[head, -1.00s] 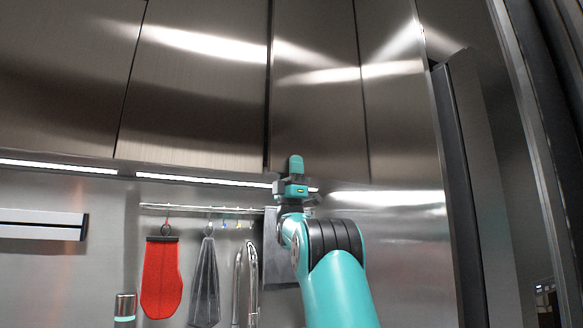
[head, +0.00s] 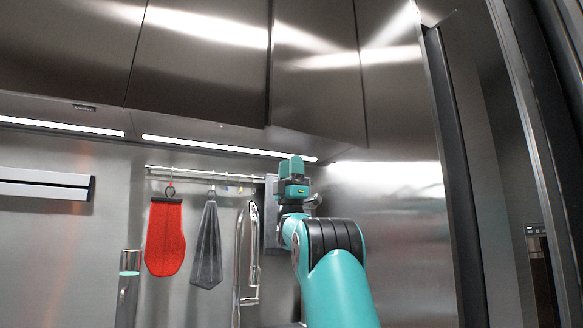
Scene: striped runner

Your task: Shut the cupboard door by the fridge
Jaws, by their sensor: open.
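Steel upper cupboard doors run across the top of the head view. The cupboard door nearest the tall right-hand unit (head: 315,70) has a dark seam along its left edge; I cannot tell how far it stands open. The fridge is not clearly identifiable; a tall steel unit with a dark vertical edge (head: 455,170) stands at the right. My gripper (head: 292,178) is raised in front of the back wall, below that door's lower edge in the picture and apart from it. It is open and holds nothing that I can see; its fingers are partly hidden by its own body.
A red mitt (head: 165,238) and a grey cloth (head: 206,245) hang from a rail (head: 205,174) on the left. A chrome tap (head: 240,255) stands left of my arm. A light strip (head: 225,147) runs beneath the cupboards.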

